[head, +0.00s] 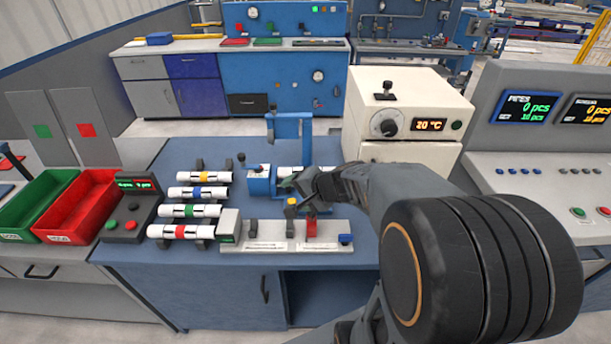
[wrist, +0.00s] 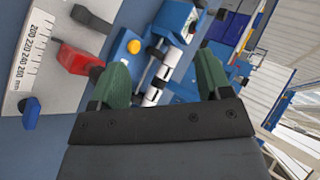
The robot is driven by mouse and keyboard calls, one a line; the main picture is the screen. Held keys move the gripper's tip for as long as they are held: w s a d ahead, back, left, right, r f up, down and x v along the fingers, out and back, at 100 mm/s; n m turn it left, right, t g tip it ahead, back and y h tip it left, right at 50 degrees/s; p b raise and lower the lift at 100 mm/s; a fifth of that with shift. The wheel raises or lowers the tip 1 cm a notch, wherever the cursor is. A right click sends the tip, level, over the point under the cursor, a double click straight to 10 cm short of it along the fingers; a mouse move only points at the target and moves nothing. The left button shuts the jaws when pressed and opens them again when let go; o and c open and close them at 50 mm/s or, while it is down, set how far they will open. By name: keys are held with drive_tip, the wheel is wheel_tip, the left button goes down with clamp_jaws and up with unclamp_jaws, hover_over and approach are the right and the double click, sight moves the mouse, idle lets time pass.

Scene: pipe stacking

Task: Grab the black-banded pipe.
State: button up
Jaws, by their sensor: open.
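A white pipe with black bands (wrist: 153,92) shows in the wrist view, lying at a blue fixture (wrist: 175,20) and seen between my two green fingers. My gripper (wrist: 164,62) is open, with a finger on each side of the pipe in the picture. I cannot tell how far the pipe lies beyond the fingertips. In the head view part of a white pipe (head: 289,171) shows at the blue fixture (head: 259,186), behind my gripper (head: 292,183). My gripper and arm hide the rest of it, including its bands.
A rack to the left holds white pipes with yellow (head: 204,177), blue (head: 197,192), green (head: 189,211) and red (head: 180,232) bands. A measuring fixture (head: 265,236) with a red clamp (head: 311,228) stands in front. A white heater box (head: 400,115) stands close on the right.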

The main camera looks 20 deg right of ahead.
drive_tip(key=w+d+f+m+t+h, duration=0.35)
drive_tip(key=d+m, duration=0.55)
drive_tip(key=d, duration=0.3)
drive_tip(key=shift+h, duration=0.45)
drive_tip(key=x, duration=0.8)
drive_tip(key=shift+w+d+f+b, duration=0.15)
drive_tip(key=shift+d+f+b, duration=0.1)
drive_tip(key=shift+d+b, duration=0.15)
drive_tip(key=shift+r+p+x, duration=0.2)
drive_tip(key=shift+p+x, duration=0.6)
drive_tip(key=shift+x, duration=2.45)
drive_tip(key=shift+w, duration=0.1)
drive_tip(key=c, duration=1)
